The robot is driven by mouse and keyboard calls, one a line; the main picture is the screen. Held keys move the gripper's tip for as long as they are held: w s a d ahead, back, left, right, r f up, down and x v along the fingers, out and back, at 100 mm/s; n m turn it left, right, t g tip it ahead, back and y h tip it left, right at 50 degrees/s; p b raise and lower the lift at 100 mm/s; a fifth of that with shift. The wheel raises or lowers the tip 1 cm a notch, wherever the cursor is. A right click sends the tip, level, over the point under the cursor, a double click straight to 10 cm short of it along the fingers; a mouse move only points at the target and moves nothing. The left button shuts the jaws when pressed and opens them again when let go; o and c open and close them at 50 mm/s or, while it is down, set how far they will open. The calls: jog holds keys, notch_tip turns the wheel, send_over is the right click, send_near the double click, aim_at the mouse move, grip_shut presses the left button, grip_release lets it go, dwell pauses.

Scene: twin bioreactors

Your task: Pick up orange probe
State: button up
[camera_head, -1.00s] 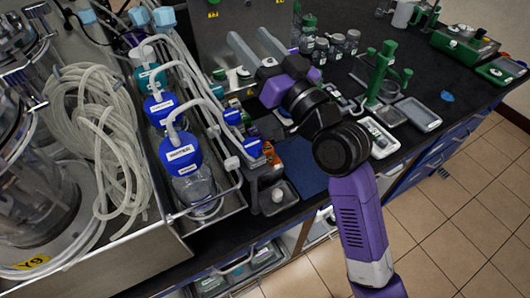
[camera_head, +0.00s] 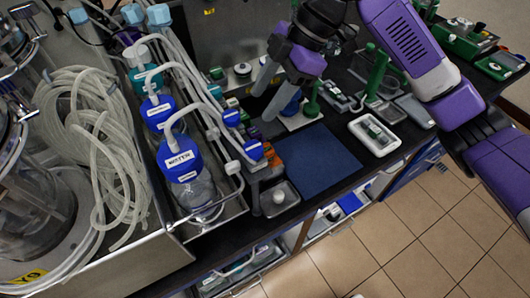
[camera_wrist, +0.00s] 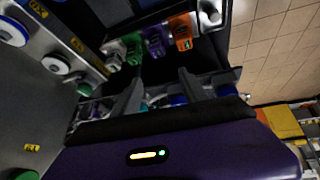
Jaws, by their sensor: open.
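The orange probe (camera_wrist: 182,30) shows in the wrist view at the top, at the right end of a row with a purple (camera_wrist: 154,40), a green (camera_wrist: 134,48) and a white one (camera_wrist: 114,52). In the head view a small orange patch (camera_head: 274,161) shows right of the blue-capped bottles, partly hidden by neighbouring parts. My gripper (camera_head: 264,105) is open and empty, its fingers pointing down above the bench, behind the row. In the wrist view the fingers (camera_wrist: 160,90) stand apart, below the probes in the picture and not touching them.
Blue-capped bottles (camera_head: 181,160) with tubing stand in a metal tray left of the probes. A small grey dish (camera_head: 279,198) sits in front. A dark blue mat (camera_head: 317,160) lies clear to the right. A white tray (camera_head: 375,133) is beyond it.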

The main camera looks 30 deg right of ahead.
aim_at(267, 147)
jog(key=shift+s+a+f+n+g+h+p, duration=0.25)
jog(key=shift+s+f, duration=0.45)
jog(key=shift+f, duration=0.7)
jog(key=shift+s+a+f+n+g+b, duration=0.1)
jog(key=shift+s+a+f+n+g, duration=0.4)
jog(key=shift+f, duration=0.95)
jog(key=shift+s+a+f+n+g+h+p, duration=0.15)
jog(key=shift+s+f+g, duration=0.1)
jog(key=shift+s+f, duration=0.9)
jog(key=shift+w+d+f, duration=0.1)
jog(key=shift+w+f, duration=0.15)
jog(key=shift+w, duration=0.05)
grip_shut()
